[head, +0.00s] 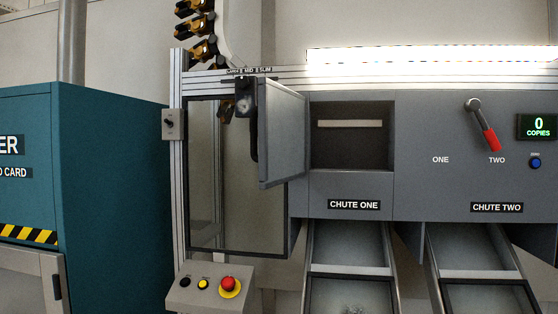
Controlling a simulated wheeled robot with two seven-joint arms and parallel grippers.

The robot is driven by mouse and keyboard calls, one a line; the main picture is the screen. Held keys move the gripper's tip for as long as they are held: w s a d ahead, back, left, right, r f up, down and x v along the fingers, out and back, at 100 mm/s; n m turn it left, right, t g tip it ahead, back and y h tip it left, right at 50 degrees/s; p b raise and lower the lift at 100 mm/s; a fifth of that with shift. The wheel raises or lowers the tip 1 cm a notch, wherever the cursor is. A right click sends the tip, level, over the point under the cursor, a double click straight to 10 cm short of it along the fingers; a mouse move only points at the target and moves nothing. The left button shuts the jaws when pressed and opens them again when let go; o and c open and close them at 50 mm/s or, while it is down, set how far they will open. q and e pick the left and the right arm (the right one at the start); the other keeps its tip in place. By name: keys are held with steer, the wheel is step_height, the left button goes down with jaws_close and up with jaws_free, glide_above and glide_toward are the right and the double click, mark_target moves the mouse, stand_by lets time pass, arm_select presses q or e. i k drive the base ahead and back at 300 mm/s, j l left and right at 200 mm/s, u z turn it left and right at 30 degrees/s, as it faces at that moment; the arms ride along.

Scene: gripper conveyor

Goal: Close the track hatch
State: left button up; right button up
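The track hatch (284,137) is a grey rectangular door that stands swung out, well open. Its right edge is beside the left side of a dark recess (350,148) above the CHUTE ONE label, and its free edge juts toward me at the left. A dark upright bar, perhaps its handle (254,135), shows along the free edge, partly hidden by the door. A pale strip (350,124) lies across the inside of the recess. Neither of my grippers is in view.
Black and yellow conveyor grippers (203,49) hang at the upper left. A tall framed glass panel (204,170) is left of the hatch. A button box (208,292) with a red stop button is below. Two chutes (349,243) (465,249) slope out lower right. A red-handled lever (489,139) is right.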

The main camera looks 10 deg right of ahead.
mark_target(278, 117)
steer(key=i+j+z, duration=0.1)
steer(key=z, duration=0.25)
steer(key=j+z, duration=0.15)
steer(key=z, duration=0.25)
steer(key=i+j+z, duration=0.1)
steer(key=z, duration=0.25)
steer(key=i+j+z, duration=0.1)
steer(key=j+z, duration=0.15)
steer(key=j, duration=0.7)
steer(key=j+z, duration=0.3)
steer(key=j, duration=0.65)
steer(key=k+j+z, duration=0.1)
steer(key=j, duration=0.15)
steer(key=k+j, duration=0.1)
steer(key=j+z, duration=0.05)
steer(key=j, duration=0.05)
